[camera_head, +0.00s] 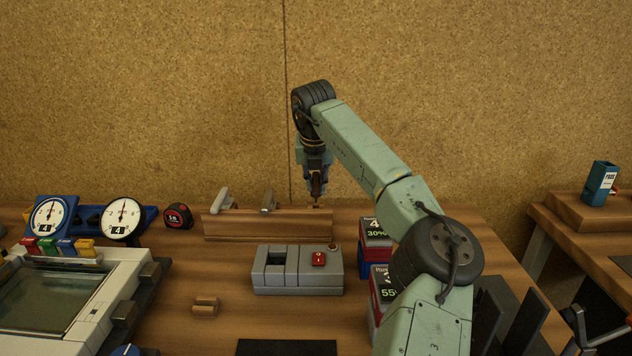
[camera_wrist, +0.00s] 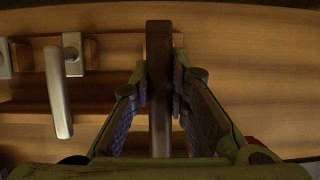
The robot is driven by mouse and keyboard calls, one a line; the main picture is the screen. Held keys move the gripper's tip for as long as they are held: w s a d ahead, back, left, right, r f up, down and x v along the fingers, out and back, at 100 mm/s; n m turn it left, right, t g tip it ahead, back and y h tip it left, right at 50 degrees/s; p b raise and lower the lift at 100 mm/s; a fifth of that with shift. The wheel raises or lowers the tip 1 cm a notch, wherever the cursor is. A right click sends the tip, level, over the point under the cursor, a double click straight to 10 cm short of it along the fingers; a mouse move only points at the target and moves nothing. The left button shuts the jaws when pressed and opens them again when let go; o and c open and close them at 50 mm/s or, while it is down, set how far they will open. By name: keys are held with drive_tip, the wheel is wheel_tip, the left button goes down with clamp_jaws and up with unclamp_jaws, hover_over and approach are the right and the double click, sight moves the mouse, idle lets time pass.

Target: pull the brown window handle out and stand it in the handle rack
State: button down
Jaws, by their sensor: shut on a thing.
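The brown handle (camera_wrist: 159,95) stands out dark and long between the fingers of my gripper (camera_wrist: 155,105) in the wrist view. My gripper is shut on it. In the head view my gripper (camera_head: 316,188) points down over the right end of the wooden handle rack (camera_head: 265,226). The handle's upper end in the wrist view overlaps the rack's right end; whether it is seated or just above cannot be told. Two grey handles stand in the rack: a left one (camera_head: 221,201) and a middle one (camera_head: 268,201). The middle one also shows left of my fingers (camera_wrist: 57,95).
A grey box with a red switch (camera_head: 297,283) lies in front of the rack. A white-framed glass panel (camera_head: 100,312) is at left, with two dials (camera_head: 123,217) behind it. A tape measure (camera_head: 178,216) is left of the rack. Labelled boxes (camera_head: 377,245) stand at right.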

drive_tip(key=shift+f+b, duration=1.4)
drive_tip(key=shift+f, duration=0.85)
drive_tip(key=c, duration=1.5)
unclamp_jaws()
drive_tip(key=shift+o, duration=0.2)
drive_tip(key=v, duration=1.2)
